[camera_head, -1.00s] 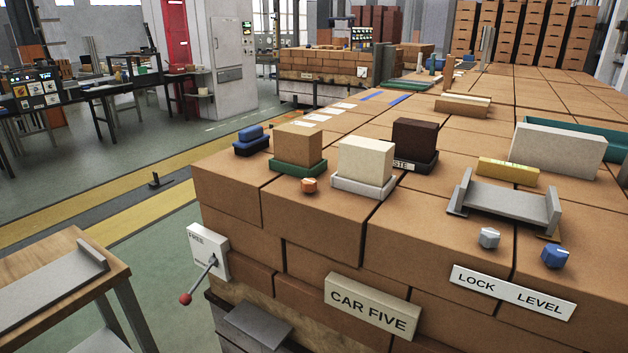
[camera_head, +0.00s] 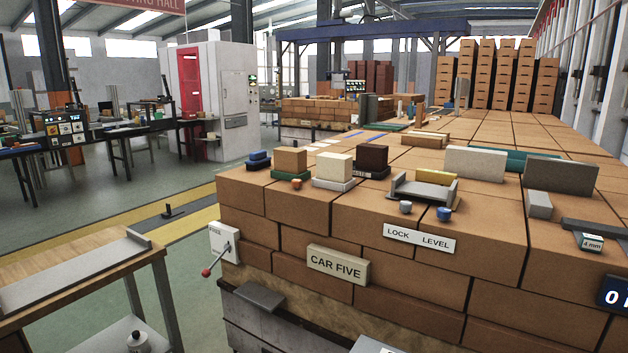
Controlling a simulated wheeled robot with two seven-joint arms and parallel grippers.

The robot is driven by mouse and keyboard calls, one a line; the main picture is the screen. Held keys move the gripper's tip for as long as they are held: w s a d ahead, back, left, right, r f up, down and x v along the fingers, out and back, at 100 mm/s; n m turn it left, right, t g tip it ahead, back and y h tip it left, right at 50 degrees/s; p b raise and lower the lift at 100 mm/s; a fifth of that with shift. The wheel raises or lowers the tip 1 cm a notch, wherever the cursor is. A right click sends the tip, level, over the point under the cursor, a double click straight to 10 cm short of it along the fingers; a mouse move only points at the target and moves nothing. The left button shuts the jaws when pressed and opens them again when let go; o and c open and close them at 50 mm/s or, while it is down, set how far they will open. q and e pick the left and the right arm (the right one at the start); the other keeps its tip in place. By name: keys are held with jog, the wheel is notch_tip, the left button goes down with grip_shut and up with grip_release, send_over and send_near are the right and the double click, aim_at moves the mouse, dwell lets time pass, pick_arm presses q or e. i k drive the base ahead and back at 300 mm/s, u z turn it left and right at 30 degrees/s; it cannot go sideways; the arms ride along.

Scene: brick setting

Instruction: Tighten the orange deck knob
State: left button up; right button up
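The orange deck knob (camera_head: 297,184) is small and sits on the front edge of the brick deck (camera_head: 301,203), just in front of a green tray (camera_head: 291,173) that carries a tan block (camera_head: 291,159). A grey-white knob (camera_head: 405,207) and a blue knob (camera_head: 444,214) stand farther right, above the LOCK and LEVEL label (camera_head: 418,238). Neither of my grippers is in the view. Nothing touches the orange knob. Its turn position is too small to read.
A lever with a red ball end (camera_head: 206,272) sticks out from a white plate at the deck's left corner. A wooden bench (camera_head: 80,267) stands at the lower left. A grey step (camera_head: 259,296) juts out below the CAR FIVE sign (camera_head: 337,264). Green floor lies between bench and stack.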

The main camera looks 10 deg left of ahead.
aim_at(296, 183)
jog(key=u, duration=0.7)
jog(key=i, duration=0.7)
jog(key=u, duration=0.65)
jog(key=i, duration=0.9)
jog(key=z, duration=0.35)
